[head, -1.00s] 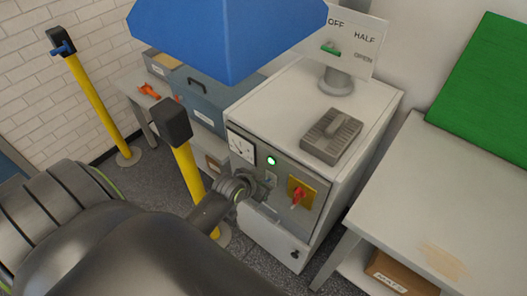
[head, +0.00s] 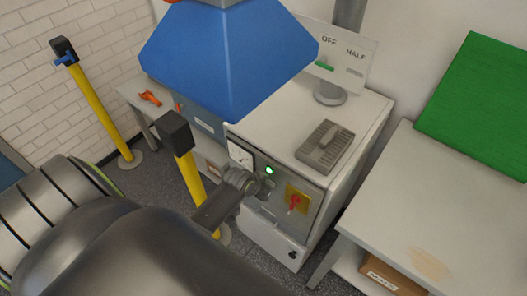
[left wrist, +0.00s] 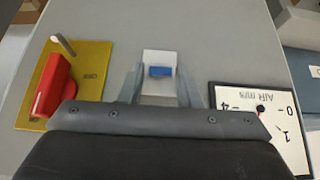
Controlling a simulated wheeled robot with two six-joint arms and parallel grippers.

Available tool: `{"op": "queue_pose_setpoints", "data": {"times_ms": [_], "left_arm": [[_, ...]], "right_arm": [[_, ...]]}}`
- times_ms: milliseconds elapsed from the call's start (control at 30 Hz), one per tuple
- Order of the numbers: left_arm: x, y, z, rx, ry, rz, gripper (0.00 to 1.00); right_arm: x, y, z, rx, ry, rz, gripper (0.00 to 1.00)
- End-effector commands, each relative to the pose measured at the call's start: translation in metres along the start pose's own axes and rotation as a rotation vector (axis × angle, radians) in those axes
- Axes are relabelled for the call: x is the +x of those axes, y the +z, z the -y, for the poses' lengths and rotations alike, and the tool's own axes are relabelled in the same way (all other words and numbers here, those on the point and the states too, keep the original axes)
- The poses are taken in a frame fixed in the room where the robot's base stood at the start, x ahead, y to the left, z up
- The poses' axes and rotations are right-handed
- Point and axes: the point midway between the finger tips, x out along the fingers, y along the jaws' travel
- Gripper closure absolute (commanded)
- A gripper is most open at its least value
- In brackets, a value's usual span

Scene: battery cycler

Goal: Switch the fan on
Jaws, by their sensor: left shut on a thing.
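My left gripper (head: 268,188) is at the front panel of the grey cabinet (head: 275,222), just below a lit green lamp (head: 269,170). In the left wrist view my left gripper (left wrist: 160,88) has a finger on each side of a small pale switch plate (left wrist: 160,58) with a blue part (left wrist: 160,71). It is shut on this switch, though the contact itself is hard to see. A red rotary knob (left wrist: 53,85) sits on a yellow plate (left wrist: 88,68) beside it. An air-speed gauge (left wrist: 262,130) is on the other side. My right gripper is not in view.
A blue hood (head: 225,60) hangs over the cabinet. A sign with OFF and HALF (head: 350,55) and a grey ribbed block (head: 326,143) are on top. A yellow post (head: 190,172) stands close to my left arm. A bench (head: 425,205) is at right.

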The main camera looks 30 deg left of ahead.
Motion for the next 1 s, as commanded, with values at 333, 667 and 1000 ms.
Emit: {"op": "queue_pose_setpoints", "data": {"times_ms": [333, 667, 1000], "left_arm": [[0.0, 0.001, 0.0, 0.0, 0.0, 0.002, 0.5], [-0.003, 0.0, 0.0, 0.0, 0.0, 0.0, 0.5], [-0.043, 0.0, 0.0, 0.0, -0.001, -0.002, 0.5]], "right_arm": [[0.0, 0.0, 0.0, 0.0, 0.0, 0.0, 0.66], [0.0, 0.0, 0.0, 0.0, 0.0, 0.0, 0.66], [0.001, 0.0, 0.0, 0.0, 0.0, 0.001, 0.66]]}}
